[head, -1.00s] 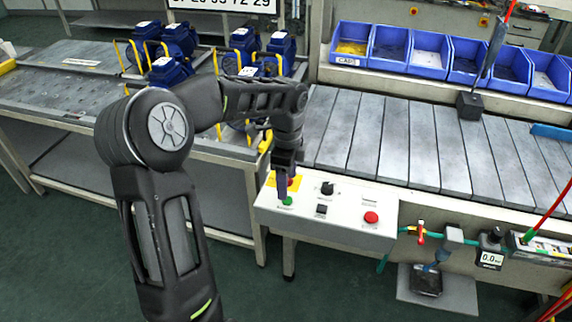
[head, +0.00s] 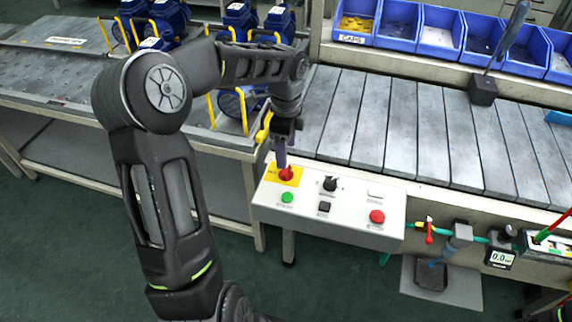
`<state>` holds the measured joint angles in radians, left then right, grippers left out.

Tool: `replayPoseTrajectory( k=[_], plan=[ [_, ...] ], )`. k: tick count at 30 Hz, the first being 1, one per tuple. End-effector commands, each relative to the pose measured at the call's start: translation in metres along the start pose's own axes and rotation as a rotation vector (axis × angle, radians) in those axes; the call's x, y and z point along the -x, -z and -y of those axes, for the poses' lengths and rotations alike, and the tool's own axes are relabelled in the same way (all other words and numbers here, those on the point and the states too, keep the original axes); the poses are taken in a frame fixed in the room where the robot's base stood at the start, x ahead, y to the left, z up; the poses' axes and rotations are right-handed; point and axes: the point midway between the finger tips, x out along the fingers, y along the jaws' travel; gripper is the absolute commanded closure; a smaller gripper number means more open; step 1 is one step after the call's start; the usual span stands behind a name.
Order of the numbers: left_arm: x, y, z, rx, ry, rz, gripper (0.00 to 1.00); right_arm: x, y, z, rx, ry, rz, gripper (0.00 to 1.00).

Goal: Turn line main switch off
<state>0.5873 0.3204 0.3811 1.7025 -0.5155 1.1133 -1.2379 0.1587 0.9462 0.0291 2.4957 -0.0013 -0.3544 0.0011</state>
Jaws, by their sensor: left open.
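The line main switch looks to be the red rotary knob on a yellow plate (head: 294,179), at the left end of the white control panel (head: 338,230). My left gripper (head: 283,163) points down from above, with its fingertips right over the red knob. It is open. I cannot tell whether the fingers straddle or touch the knob, and they partly hide it. The knob's exact position is too small to read. My right gripper is not in view.
The panel also carries a green button (head: 287,197), a black knob (head: 330,184), a black square button (head: 324,207) and a red button (head: 377,216). Blue bins (head: 398,24) line the back; blue pumps (head: 165,18) stand at left.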

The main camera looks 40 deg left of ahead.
Motion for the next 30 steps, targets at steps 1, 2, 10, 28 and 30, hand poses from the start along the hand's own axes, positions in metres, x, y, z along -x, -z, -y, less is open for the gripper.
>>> replayPoseTrajectory(
  k=[1,2,10,28,30],
  plan=[
    [-0.005,0.000,-0.001,0.000,-0.002,0.000,0.36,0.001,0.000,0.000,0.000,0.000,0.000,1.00],
    [-0.009,0.000,-0.001,-0.001,-0.002,0.000,0.36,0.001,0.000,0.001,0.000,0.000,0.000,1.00],
    [-0.050,0.000,-0.001,-0.001,-0.003,-0.001,0.36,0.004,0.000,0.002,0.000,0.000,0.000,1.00],
    [-0.071,0.000,0.000,0.000,0.001,0.000,0.45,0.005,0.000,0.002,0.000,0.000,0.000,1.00],
    [-0.071,0.000,0.000,0.000,0.001,0.000,0.51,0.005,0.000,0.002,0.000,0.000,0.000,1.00]
  ],
)
